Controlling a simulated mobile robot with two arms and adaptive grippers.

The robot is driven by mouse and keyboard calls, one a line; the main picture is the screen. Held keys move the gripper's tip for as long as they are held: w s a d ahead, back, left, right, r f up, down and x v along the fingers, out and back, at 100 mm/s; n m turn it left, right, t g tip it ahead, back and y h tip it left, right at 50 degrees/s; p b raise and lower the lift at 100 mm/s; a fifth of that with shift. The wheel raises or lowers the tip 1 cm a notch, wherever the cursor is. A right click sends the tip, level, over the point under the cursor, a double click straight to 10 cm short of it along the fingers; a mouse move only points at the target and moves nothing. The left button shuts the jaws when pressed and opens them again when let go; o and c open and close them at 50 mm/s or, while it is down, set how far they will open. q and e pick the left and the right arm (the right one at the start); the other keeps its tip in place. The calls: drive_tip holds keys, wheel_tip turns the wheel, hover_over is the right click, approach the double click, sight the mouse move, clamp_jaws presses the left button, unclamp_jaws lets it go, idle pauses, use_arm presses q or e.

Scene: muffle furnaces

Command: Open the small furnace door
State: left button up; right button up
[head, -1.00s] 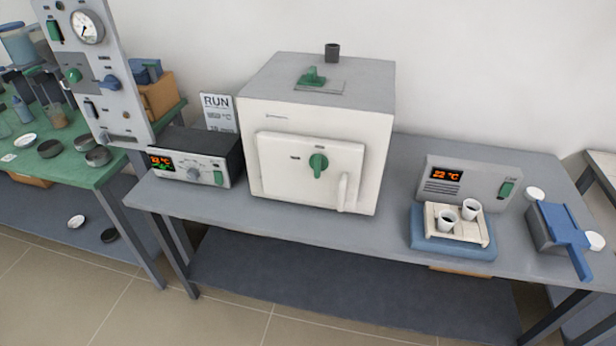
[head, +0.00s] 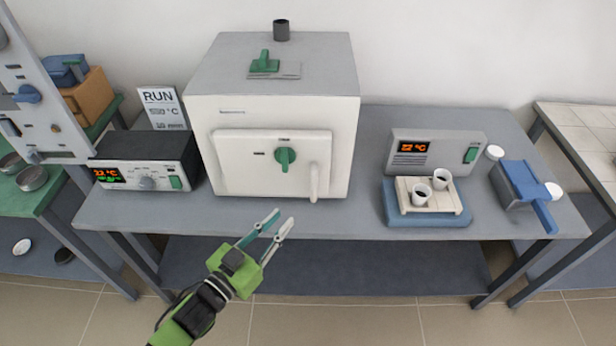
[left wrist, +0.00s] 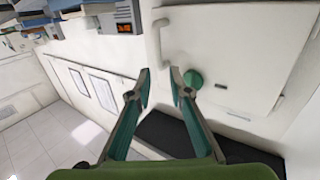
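The small furnace (head: 205,120) is a white box with a grey top on the table. Its door (head: 240,175) is shut, with a green knob (head: 285,157) in the middle and a white upright handle (head: 314,182) at the right side. My left gripper (head: 281,222) is open and empty, below and in front of the door, apart from it. In the left wrist view the open fingers (left wrist: 159,72) point toward the door (left wrist: 240,50), with the green knob (left wrist: 193,79) beside the right finger and the white handle (left wrist: 163,38) beyond them. My right gripper is not in view.
A controller box (head: 145,160) stands left of the furnace. A grey display unit (head: 437,152) and a blue stand (head: 428,217) with two white crucibles are to the right, then a blue-handled tool (head: 525,185). The table (head: 250,222) is clear in front of the furnace.

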sight(312, 187)
use_arm(q)
drive_tip(key=x, duration=0.4)
drive_tip(key=p+x, duration=0.1)
drive_tip(key=x, duration=0.4)
drive_tip(key=r+p+x, duration=0.1)
drive_tip(key=x, duration=0.3)
drive_tip(key=shift+d+r, duration=0.1)
drive_tip(key=shift+d, duration=0.35)
drive_tip(key=shift+w+d, duration=0.1)
drive_tip(key=shift+w, duration=0.05)
clamp_jaws()
